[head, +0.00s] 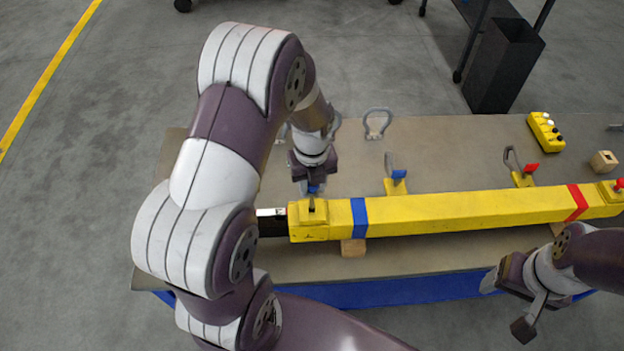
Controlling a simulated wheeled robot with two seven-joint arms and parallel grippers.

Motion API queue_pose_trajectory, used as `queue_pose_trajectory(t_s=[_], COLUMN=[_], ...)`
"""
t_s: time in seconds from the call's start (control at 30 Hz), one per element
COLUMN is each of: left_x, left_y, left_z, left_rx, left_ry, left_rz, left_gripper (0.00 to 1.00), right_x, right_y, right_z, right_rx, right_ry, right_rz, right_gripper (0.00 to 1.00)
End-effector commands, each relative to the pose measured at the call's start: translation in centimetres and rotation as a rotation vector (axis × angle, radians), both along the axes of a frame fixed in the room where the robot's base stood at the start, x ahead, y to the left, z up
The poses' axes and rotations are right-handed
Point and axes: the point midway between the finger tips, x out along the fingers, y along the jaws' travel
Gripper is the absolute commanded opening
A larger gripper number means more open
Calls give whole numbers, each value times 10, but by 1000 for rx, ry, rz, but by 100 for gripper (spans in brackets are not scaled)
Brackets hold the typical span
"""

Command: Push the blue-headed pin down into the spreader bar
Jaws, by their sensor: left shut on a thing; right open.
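The yellow spreader bar (450,210) lies across the workbench, with a blue band near its left end and a red band near its right end. The blue-headed pin (314,190) shows as a small blue patch between the fingers of my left gripper (312,188). That gripper is shut on it, just above the bar's left end block. The fingers cover most of the pin, so I cannot tell how deep it sits. My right gripper (506,306) is open and empty, in front of the bench at the lower right.
Wooden blocks (353,248) support the bar. A loose shackle (377,122), a yellow control box (546,132) and a wooden block (604,161) lie on the bench (450,145). A red-headed pin (619,184) is at the bar's right end.

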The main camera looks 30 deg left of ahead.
Motion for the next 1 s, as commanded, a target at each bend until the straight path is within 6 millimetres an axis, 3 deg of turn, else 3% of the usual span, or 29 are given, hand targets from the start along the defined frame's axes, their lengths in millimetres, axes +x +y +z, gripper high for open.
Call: queue_pose_trajectory(t_s=[1.0], left_x=[0], left_y=[0], left_z=[-15], left_rx=[0], left_ry=[0], left_rz=[1], left_gripper=[0], right_x=[0], right_y=[0], right_z=[-9], right_rx=[0], right_ry=[0], right_rz=[0], right_gripper=[68])
